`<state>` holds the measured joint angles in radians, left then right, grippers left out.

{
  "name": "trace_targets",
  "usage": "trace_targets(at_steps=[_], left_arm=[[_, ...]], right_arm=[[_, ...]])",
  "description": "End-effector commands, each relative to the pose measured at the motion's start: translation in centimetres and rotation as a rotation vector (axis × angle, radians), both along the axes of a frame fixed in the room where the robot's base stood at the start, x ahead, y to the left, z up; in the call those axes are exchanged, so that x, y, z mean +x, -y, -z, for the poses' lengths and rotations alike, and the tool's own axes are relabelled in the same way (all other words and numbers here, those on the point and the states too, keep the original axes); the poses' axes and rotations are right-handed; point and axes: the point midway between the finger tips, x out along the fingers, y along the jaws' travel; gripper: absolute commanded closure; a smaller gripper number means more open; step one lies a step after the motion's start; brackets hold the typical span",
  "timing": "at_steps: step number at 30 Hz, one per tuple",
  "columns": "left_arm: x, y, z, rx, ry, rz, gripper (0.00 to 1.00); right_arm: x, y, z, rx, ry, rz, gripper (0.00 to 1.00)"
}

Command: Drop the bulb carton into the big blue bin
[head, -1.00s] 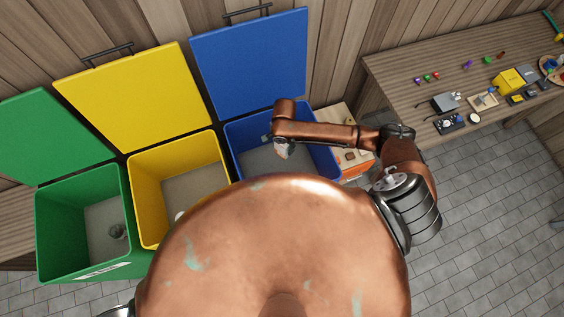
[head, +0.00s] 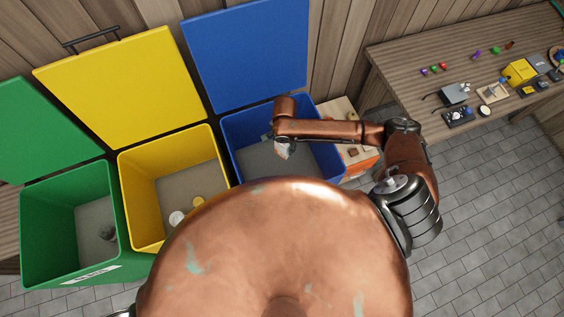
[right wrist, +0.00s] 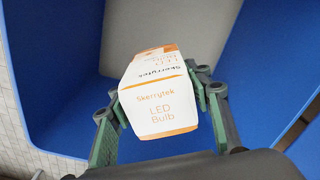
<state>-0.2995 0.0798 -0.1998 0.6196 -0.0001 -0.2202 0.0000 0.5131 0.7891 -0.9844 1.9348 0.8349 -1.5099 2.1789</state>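The bulb carton (right wrist: 160,98) is a white box with orange print reading "Skerrytek LED Bulb". It sits between the two fingers of my right gripper (right wrist: 160,108), which is shut on it. In the right wrist view the blue walls and grey floor of the big blue bin (right wrist: 255,60) lie beyond the carton. In the head view the open blue bin (head: 232,135) has its lid raised, and my right forearm reaches across it. The carton (head: 282,152) shows as a small white patch over the bin's opening. My left gripper is not in view.
An open yellow bin (head: 135,200) with small items inside and an open green bin (head: 35,230) stand to the left. A low shelf or box with items (head: 352,155) is just right of the blue bin. A workbench (head: 410,62) with many small objects is at the right.

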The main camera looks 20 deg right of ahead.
Motion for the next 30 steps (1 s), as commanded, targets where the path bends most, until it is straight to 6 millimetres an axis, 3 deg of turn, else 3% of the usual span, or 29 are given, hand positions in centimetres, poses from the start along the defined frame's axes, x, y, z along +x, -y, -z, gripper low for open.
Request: trace_targets(at_steps=[7,17,23,30], left_arm=[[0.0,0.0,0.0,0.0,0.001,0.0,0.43],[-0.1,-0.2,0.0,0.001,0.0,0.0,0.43],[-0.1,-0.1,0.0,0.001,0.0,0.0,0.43],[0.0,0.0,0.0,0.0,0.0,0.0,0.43]], right_arm=[[0.0,0.0,0.0,0.0,0.0,0.0,0.36],[0.0,0.0,-0.2,0.0,0.001,0.0,0.36],[0.1,-0.1,-2.9,0.002,0.002,-0.001,0.36],[0.1,0.0,-8.0,0.002,0.004,-0.001,0.36]])
